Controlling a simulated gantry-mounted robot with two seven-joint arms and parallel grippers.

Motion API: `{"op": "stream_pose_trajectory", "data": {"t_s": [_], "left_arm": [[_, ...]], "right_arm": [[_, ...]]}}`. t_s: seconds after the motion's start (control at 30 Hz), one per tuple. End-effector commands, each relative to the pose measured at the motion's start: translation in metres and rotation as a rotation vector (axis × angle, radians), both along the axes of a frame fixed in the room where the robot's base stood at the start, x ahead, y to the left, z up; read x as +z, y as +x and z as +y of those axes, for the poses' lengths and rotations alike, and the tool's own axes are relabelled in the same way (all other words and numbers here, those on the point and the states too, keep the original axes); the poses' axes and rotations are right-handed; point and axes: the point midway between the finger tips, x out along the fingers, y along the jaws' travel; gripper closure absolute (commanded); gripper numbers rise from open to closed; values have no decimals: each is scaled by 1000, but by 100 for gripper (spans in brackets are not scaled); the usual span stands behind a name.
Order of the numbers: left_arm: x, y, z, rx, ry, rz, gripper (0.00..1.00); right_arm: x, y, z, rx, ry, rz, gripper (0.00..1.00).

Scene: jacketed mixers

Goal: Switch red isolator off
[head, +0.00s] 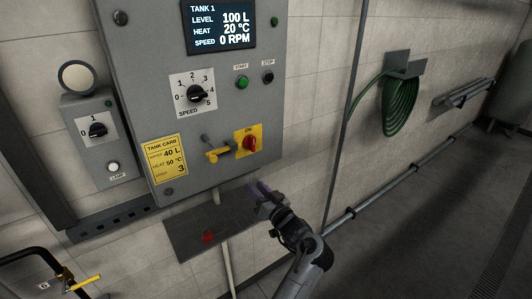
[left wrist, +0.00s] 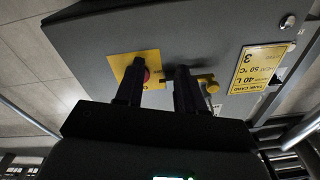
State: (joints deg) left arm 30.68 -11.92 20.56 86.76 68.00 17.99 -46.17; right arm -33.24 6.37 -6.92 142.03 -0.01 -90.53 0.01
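The red isolator (head: 250,144) is a rotary knob on a yellow plate, low on the right of the grey control panel. "ON" is printed above it, and its handle looks roughly upright. In the left wrist view the red knob (left wrist: 147,74) shows only partly, behind one finger. My left gripper (head: 262,190) is below the isolator in the head view, apart from it. In the left wrist view the fingers (left wrist: 158,88) are spread with nothing between them. My right gripper is in neither view.
A yellow lever-like part (head: 217,154) sits just left of the isolator. A grey shelf (head: 185,235) with a small red object (head: 208,237) is below the panel. The speed dial (head: 196,93) and green start button (head: 242,82) are above. A green hose (head: 400,105) hangs at right.

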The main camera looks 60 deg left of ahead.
Motion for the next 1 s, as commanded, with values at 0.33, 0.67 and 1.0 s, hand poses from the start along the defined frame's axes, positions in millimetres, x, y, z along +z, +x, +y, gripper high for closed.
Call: {"op": "stream_pose_trajectory", "data": {"t_s": [0.33, 0.67, 1.0], "left_arm": [[83, 51, -16, -16, -92, -274, 62], [106, 53, 7, -17, -90, -314, 62], [106, 52, 61, -17, -89, -315, 62]], "right_arm": [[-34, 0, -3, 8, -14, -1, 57], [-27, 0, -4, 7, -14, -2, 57], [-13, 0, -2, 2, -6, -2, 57]]}}
